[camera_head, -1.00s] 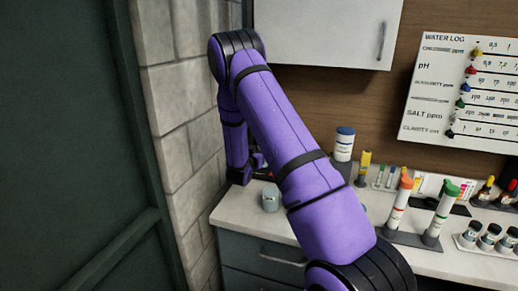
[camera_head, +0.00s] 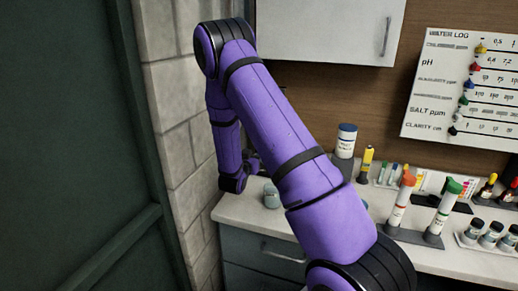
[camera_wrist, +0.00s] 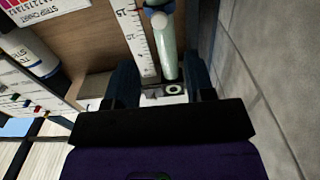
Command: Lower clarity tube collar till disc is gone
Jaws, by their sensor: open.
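In the wrist view a pale green, clear upright tube (camera_wrist: 168,52) stands beside a white ruler-like scale (camera_wrist: 138,38). A collar with a blue knob (camera_wrist: 157,17) is around the tube near the top edge of the picture. At the tube's near end is a small pale plate with a dark ring mark (camera_wrist: 174,90); I cannot tell whether this is the disc. My gripper (camera_wrist: 161,74) is open, its two dark fingers on either side of the scale and tube, apart from the collar. In the head view my arm hides the tube and most of the gripper.
A stone wall (camera_wrist: 255,80) runs close along the right finger's side. A white, blue-capped bottle (camera_head: 346,141) and a small grey-lidded jar (camera_head: 271,195) stand on the counter (camera_head: 250,222). Orange- and green-capped tubes (camera_head: 400,203) stand farther right. A wall cabinet (camera_head: 325,30) hangs above.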

